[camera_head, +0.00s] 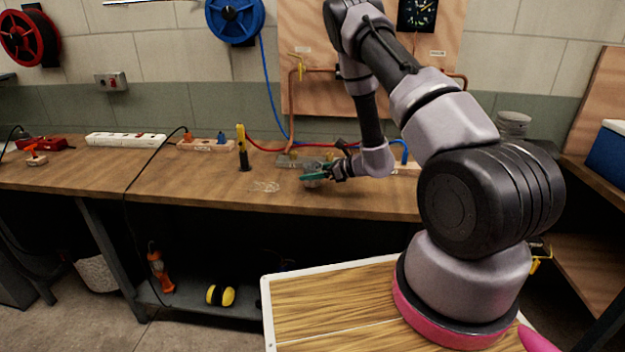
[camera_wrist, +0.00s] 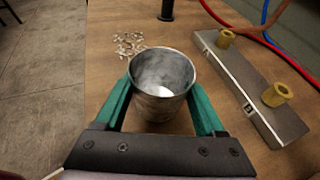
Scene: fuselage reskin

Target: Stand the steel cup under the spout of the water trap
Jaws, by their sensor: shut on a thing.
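The steel cup (camera_wrist: 162,78) stands mouth up between the teal fingers of my gripper (camera_wrist: 160,105) in the wrist view. The fingers are shut on its two sides, and it looks empty. In the head view my gripper (camera_head: 316,175) is low over the wooden bench, near its front edge, and the cup is small and partly hidden by the fingers. I cannot tell whether its base touches the bench. I cannot pick out the water trap or its spout; my arm covers part of the pipe board (camera_head: 300,95).
A grey metal bar (camera_wrist: 236,75) with brass fittings lies right of the cup. Metal shavings (camera_wrist: 128,44) lie beyond it to the left. Red and blue hoses cross the bench behind. A yellow-and-black upright tool (camera_head: 243,148) stands left. The bench (camera_head: 190,185) is clear at front left.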

